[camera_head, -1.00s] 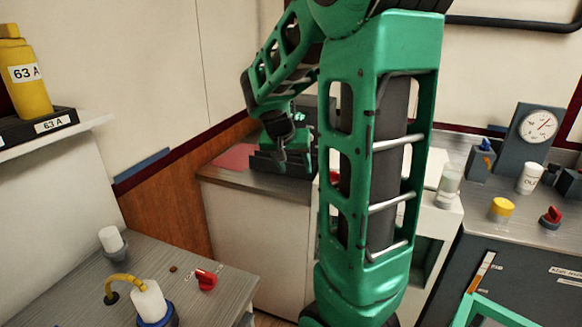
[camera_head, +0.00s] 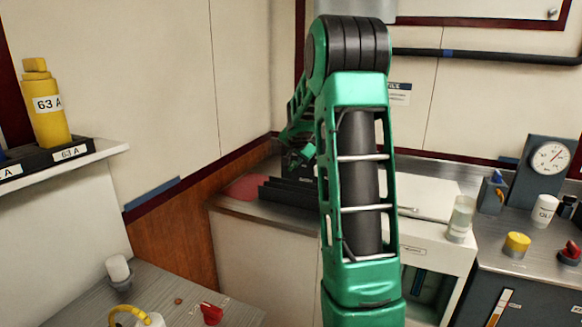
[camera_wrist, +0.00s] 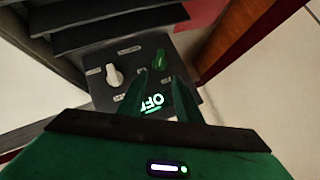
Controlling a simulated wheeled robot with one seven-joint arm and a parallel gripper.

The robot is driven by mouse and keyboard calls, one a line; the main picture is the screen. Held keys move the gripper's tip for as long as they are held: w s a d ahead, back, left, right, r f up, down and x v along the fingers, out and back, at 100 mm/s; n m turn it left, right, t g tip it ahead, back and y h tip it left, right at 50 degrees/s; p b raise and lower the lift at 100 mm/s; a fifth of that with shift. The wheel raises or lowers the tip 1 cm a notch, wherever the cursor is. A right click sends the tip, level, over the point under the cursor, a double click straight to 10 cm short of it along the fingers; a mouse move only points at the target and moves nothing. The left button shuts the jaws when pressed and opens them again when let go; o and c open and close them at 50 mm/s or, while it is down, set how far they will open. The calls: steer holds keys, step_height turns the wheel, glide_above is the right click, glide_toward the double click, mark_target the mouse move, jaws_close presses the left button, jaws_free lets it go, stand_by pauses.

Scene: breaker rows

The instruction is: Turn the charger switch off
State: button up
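In the wrist view, a dark panel (camera_wrist: 132,52) carries a white knob (camera_wrist: 114,76) on the left and a green knob (camera_wrist: 160,60) on the right. Their small labels are too blurred to read, so I cannot tell which is the charger switch. The green knob shows just beyond the fingertips, in line with the gap; contact cannot be told. In the head view, my green wrist (camera_head: 302,155) is over the back counter, largely hidden behind my arm.
Dark upright plates (camera_head: 288,190) stand on the back counter (camera_head: 232,207) beside a red patch (camera_head: 243,188). A glass jar (camera_head: 460,217), a yellow knob (camera_head: 516,244) and a gauge (camera_head: 550,158) are at right. A red knob (camera_head: 211,313) is on the near left bench.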

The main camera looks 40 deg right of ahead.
mark_target(293, 164)
steer(key=x, duration=1)
steer(key=shift+f, duration=0.15)
steer(key=c, duration=0.7)
